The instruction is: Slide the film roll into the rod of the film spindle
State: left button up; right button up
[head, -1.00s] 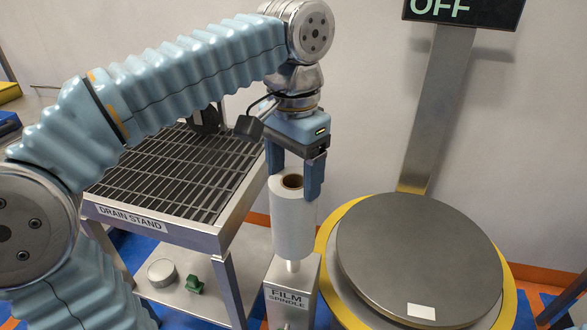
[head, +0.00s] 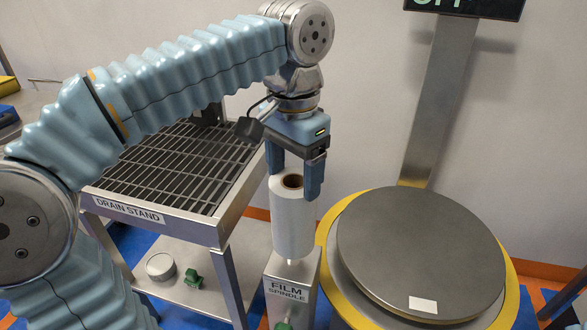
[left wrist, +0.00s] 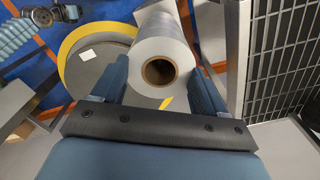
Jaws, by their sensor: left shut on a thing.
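The white film roll (head: 292,222) stands upright, with a brown core open at its top. In the left wrist view the roll (left wrist: 158,45) shows its core end between the two fingers. My left gripper (head: 293,186) is shut on the upper part of the roll. The film spindle (head: 291,283) is a grey metal box stand directly below the roll. A short pale stretch of its rod shows between the roll's lower end and the stand; the rest of the rod is hidden, apparently by the roll.
A drain stand (head: 215,234) with a grated top is close on the left, with a round tin (head: 160,267) and a green object (head: 193,279) on its lower shelf. A round platform scale (head: 420,250) with a column is close on the right.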

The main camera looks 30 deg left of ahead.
pick_arm(q)
jog(key=shift+f+b, duration=1.95)
jog(key=shift+f, duration=0.8)
pick_arm(e)
jog(key=shift+w+d+f, duration=0.1)
jog(key=shift+d+f, duration=0.1)
jog(key=shift+f, duration=0.45)
jog(key=shift+w+d+f, duration=0.1)
jog(key=shift+d+f, duration=0.05)
jog(key=shift+f, duration=0.5)
jog(key=shift+w+d+f, duration=0.1)
jog(key=shift+d+f, duration=0.1)
jog(key=shift+f, duration=0.45)
pick_arm(q)
jog(key=o, duration=1.4)
notch_tip(320, 180, up, 5)
jog(key=p, duration=0.5)
jog(key=shift+r, duration=0.1)
pick_arm(e)
notch_tip(320, 180, up, 5)
jog(key=shift+r, duration=0.1)
jog(key=shift+s, duration=0.1)
